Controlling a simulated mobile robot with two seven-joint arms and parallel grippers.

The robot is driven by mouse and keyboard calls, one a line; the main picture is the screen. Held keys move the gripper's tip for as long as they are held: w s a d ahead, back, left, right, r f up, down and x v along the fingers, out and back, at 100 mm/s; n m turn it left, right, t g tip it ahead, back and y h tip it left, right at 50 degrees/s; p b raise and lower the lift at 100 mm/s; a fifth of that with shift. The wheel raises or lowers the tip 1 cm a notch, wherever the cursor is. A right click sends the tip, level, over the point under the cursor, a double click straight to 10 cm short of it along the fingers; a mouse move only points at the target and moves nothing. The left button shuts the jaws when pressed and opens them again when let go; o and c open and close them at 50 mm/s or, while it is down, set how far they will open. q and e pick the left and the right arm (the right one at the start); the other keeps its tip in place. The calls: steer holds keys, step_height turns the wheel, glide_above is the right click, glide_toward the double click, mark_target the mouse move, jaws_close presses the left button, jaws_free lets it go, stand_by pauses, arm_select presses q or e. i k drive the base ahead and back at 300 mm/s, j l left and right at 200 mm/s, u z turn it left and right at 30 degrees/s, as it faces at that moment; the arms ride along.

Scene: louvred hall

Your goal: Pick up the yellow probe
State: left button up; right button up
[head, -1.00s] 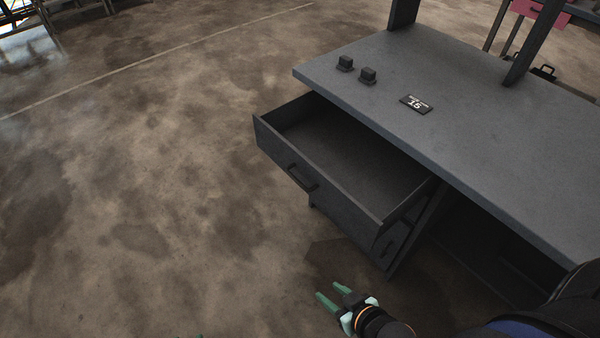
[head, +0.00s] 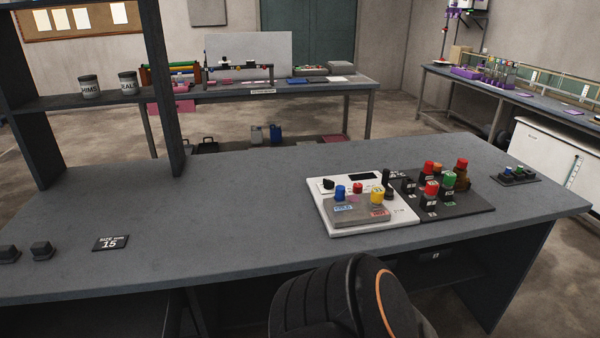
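No object is plainly a yellow probe. A yellow-capped piece (head: 377,196) stands upright at the right end of a grey block on a white device (head: 347,231), on the workbench (head: 230,222). A blue-capped piece (head: 340,193) and a red-capped piece (head: 358,188) stand on the same block. Neither of my grippers is in view. Only a black rounded part of my own arm shows at the bottom middle, in front of the bench's near edge.
Right of the device, a dark mat (head: 478,204) holds several red-, green- and orange-topped pieces. A small dark rack (head: 515,175) stands near the right end. A "15" plate (head: 110,243) and two black blocks lie at left. The bench's middle is clear.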

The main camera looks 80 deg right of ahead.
mark_target(378, 192)
steer(key=z, duration=3.05)
